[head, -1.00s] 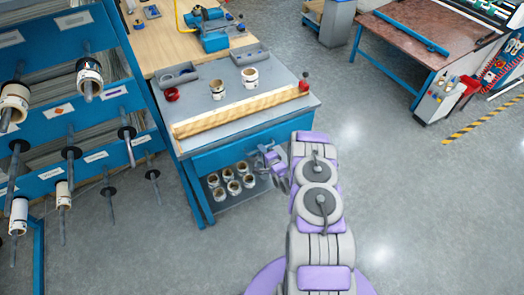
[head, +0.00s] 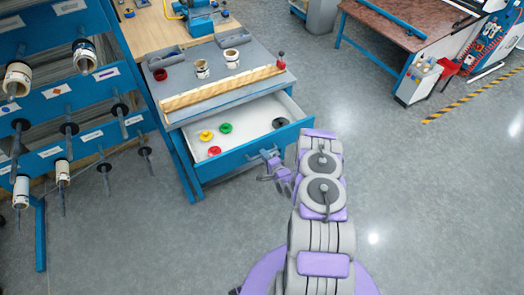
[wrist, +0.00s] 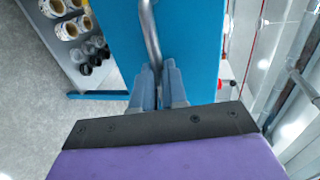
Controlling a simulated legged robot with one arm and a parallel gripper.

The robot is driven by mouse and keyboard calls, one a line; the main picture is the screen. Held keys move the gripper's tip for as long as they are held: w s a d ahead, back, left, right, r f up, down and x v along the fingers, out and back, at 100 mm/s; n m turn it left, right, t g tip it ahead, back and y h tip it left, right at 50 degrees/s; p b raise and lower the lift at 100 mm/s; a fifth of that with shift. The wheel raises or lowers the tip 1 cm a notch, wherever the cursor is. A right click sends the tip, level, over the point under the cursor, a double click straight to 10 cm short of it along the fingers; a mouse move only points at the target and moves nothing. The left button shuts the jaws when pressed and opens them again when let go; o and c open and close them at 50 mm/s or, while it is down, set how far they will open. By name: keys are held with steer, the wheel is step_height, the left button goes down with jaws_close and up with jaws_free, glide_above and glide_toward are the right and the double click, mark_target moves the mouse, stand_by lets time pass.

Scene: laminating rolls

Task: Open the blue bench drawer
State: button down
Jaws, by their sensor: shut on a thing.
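The blue bench drawer (head: 226,158) is pulled well out from the bench in the head view. Its white inside shows, with yellow, green, red and black round pieces lying in it. My gripper (head: 271,160) is at the middle of the drawer front. In the wrist view the fingers of my gripper (wrist: 158,84) are shut on the grey bar handle (wrist: 150,35), with the blue drawer front (wrist: 185,30) behind it.
The grey bench top (head: 180,115) holds a wooden strip (head: 222,91), two white rolls and a red piece. A blue rack (head: 50,104) with rolls on pegs stands at left. A red-brown table (head: 405,30) is at back right. Grey floor between is clear.

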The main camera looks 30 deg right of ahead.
steer(key=shift+s+f, duration=0.2)
steer(key=shift+s, duration=0.55)
steer(key=c, duration=1.2)
jaws_free()
steer(key=shift+w, duration=0.15)
steer(key=shift+r, duration=0.1)
steer(key=p+v, duration=0.3)
steer(key=v, duration=1.4)
steer(key=shift+d, duration=0.1)
